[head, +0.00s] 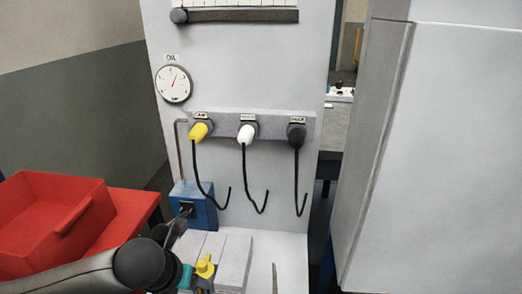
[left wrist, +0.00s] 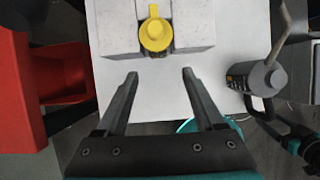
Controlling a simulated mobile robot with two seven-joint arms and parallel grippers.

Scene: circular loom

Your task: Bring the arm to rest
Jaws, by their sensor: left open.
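My left arm (head: 140,264) comes in low from the left in the head view. In the left wrist view my left gripper (left wrist: 159,74) is open and empty. Its two dark fingers are apart, short of a yellow-topped piece (left wrist: 156,34) set between pale grey blocks (left wrist: 193,22), with a visible gap. In the head view the yellow-topped piece (head: 205,267) sits at the bottom beside the blocks (head: 235,262). The fingertips cannot be made out clearly there. My right gripper is not in view.
A red bin (head: 50,215) stands at left. Yellow, white and black plugs (head: 247,133) with hanging cables sit on the panel (head: 270,80), beneath a dial (head: 173,84). A blue box (head: 200,207) stands below. A grey can-like object (left wrist: 258,76) is right of the blocks.

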